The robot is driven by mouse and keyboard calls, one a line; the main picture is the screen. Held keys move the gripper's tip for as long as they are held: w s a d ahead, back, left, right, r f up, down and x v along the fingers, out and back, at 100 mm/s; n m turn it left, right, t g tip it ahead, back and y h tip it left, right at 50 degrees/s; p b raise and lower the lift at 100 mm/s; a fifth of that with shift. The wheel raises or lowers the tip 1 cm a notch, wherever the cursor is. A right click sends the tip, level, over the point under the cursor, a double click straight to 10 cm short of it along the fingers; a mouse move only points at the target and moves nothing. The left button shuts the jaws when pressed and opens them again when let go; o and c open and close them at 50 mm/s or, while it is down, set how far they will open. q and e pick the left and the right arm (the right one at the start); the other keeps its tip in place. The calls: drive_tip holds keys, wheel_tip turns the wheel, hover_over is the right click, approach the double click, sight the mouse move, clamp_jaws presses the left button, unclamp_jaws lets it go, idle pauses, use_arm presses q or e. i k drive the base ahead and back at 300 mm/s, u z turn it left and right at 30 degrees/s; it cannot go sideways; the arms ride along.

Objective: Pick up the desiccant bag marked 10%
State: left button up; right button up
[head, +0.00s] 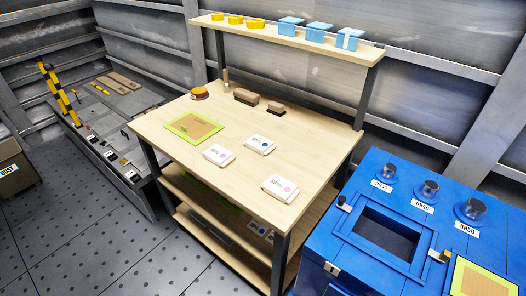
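Three white bags lie flat and apart on the wooden table (180,134). One bag with a pink dot (219,155) is near the middle. One bag with a blue dot (260,145) lies to its right and a little farther back. A third, larger-looking bag with a pink dot (280,188) lies near the front right edge. Each has dark printed marks, but they are too small to read surely, so I cannot tell which is marked 10%. Neither of my grippers is in view.
A green-framed board (171,121) lies at the table's left. Brown blocks (246,96) and a round container (199,93) stand at the back. An upper shelf (280,38) holds yellow and blue containers. A blue cabinet (325,232) stands at the right. Floor at the lower left is clear.

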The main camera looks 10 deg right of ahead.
sight(259, 144)
drive_tip(key=z, duration=0.55)
drive_tip(key=k, duration=1.2)
drive_tip(key=u, duration=0.2)
drive_tip(key=i, duration=0.7)
drive_tip(key=u, duration=0.55)
drive_tip(key=i, duration=0.85)
drive_tip(key=z, duration=0.4)
